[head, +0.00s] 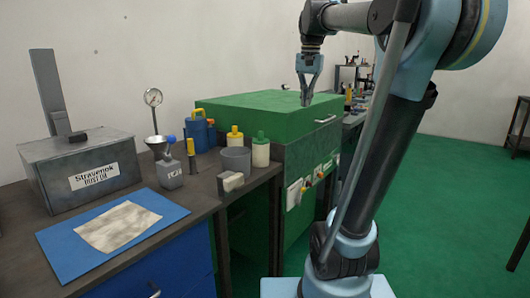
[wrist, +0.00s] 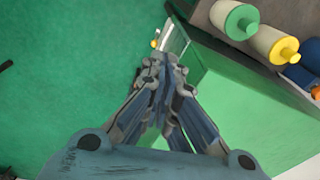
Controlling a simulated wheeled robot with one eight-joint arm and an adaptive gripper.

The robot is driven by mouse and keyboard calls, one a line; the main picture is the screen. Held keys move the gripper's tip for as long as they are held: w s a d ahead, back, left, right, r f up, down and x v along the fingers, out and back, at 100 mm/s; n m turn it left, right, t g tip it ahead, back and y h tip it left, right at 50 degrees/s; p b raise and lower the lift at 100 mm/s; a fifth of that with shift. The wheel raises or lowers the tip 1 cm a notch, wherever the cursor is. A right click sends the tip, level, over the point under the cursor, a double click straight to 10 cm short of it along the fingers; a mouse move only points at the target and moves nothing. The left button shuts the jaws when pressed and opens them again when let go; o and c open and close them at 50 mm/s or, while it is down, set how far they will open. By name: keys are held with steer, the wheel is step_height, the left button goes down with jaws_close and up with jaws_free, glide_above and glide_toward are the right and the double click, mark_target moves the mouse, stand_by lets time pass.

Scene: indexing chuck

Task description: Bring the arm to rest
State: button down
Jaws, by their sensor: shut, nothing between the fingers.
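My gripper (head: 306,101) hangs downward in the head view, in front of or above the right part of the green cabinet (head: 245,112); the exact gap cannot be told. The fingers are shut with nothing between them. In the wrist view my gripper (wrist: 168,62) points to the top middle, with the green cabinet (wrist: 235,105) behind and to its right. My arm rises at the right of the head view and bends over toward the cabinet.
Green floor (head: 450,190) is open at the right.

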steer(key=s+d+f+n, duration=0.1)
steer(key=s+f, duration=0.6)
steer(key=f, duration=0.4)
steer(key=s+d+f+n, duration=0.1)
steer(key=s+f+n, duration=0.1)
steer(key=s+f, duration=0.6)
steer(key=s+d+f+n+t, duration=0.1)
steer(key=s+f, duration=0.6)
steer(key=f, duration=0.9)
steer(key=shift+s+d+f+n, duration=0.25)
steer(key=shift+s+d+n, duration=0.1)
steer(key=shift+n, duration=0.25)
